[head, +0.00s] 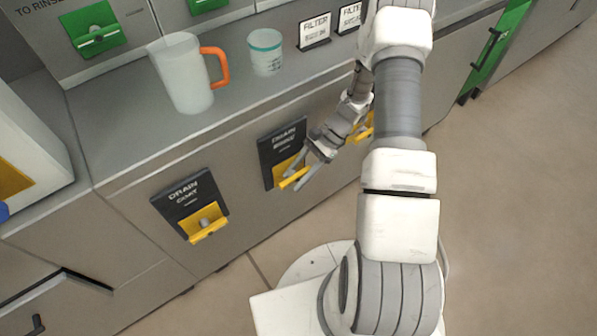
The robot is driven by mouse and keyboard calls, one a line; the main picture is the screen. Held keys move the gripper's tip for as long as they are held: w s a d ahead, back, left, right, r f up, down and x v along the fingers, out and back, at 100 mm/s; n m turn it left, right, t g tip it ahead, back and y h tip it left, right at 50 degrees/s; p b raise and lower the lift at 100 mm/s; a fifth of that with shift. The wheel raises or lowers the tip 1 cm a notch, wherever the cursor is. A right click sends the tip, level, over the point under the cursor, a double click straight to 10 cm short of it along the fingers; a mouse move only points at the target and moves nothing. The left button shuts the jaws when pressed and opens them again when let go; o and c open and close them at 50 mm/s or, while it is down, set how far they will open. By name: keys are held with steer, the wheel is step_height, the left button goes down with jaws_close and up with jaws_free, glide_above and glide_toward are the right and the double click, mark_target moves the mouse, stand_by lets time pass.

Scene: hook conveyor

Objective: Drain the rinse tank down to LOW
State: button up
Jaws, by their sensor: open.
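A dark panel (283,138), its label reading "DRAIN" and what looks like "RINSE", is on the front of the grey cabinet. A yellow drain handle (284,165) sits at its lower part, partly covered by my gripper. My gripper (293,182) is open, with its fingers at this yellow handle. I cannot tell whether the fingers touch it or are around it. No rinse tank level or LOW mark can be made out.
A "DRAIN COAT" panel (183,199) with a yellow handle (208,222) is to the left. Another yellow handle (365,128) is partly hidden behind my arm. A pitcher (181,75), a small tub (266,56) and filter signs (314,30) stand on the counter (120,125). Floor at right is clear.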

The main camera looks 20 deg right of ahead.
steer(key=p+v, duration=0.4)
steer(key=v, duration=1.3)
steer(key=shift+d+r, duration=0.15)
stand_by(0.8)
